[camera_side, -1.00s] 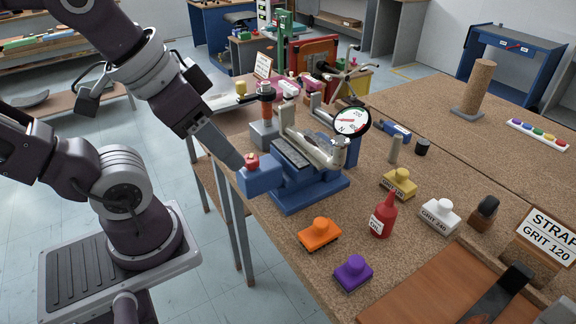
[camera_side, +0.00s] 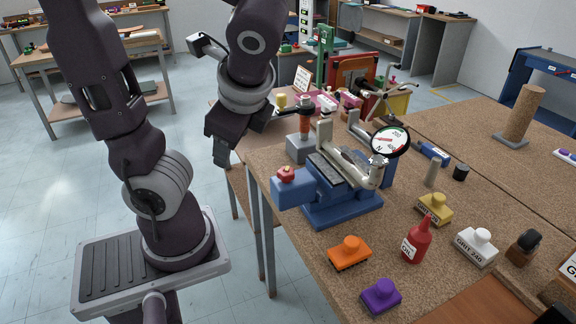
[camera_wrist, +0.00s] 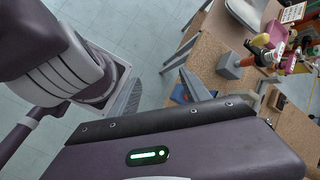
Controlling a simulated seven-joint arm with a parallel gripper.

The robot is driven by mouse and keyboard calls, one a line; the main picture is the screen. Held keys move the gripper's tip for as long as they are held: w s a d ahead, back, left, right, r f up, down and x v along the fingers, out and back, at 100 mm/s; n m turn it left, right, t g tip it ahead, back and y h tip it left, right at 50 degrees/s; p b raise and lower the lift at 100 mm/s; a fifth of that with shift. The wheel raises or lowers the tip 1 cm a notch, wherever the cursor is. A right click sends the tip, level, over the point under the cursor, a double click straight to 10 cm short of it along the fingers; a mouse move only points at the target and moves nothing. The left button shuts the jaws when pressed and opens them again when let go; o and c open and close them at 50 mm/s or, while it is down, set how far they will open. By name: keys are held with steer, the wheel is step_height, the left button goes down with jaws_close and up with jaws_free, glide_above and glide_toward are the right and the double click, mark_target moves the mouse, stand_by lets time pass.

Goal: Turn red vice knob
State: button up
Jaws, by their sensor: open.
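The red knob (camera_side: 286,173) sits on top of the left end of the blue vice (camera_side: 345,207), near the table's left edge in the side view. My gripper hand is up and to the left of the knob, clear of it, beyond the table edge. In the wrist view my gripper (camera_wrist: 160,76) shows two grey fingers spread apart with nothing between them. A blue patch, perhaps part of the vice, shows beside the right finger.
A grey block with an orange-collared post (camera_side: 303,125) stands behind the vice. A round dial (camera_side: 390,141) stands at its right. An orange block (camera_side: 348,253), a purple block (camera_side: 381,297) and a red bottle (camera_side: 416,242) are in front. Floor lies open left of the table.

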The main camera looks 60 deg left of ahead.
steer(key=w+r+m+t+y, duration=0.5)
steer(key=w+m+t+y, duration=0.2)
steer(key=w+m+y, duration=0.5)
steer(key=m+h, duration=0.1)
steer(key=h, duration=0.1)
glide_toward(285, 167)
steer(key=x, duration=0.4)
steer(key=shift+w+r, duration=0.15)
steer(key=shift+y, duration=0.3)
steer(key=x, duration=0.6)
steer(key=shift+a+f, duration=0.15)
steer(key=shift+f, duration=0.25)
steer(key=shift+w+a, duration=0.2)
steer(key=shift+a, duration=0.25)
jaws_close()
steer(key=shift+w+d+m+t+h, duration=0.15)
steer(key=shift+m+t+h, duration=0.5)
steer(key=shift+m+t, duration=0.35)
steer(key=shift+w+d+m+t+h, duration=0.15)
steer(key=shift+m+t+h, duration=0.55)
steer(key=shift+t, duration=0.5)
steer(key=shift+a, duration=0.1)
jaws_free()
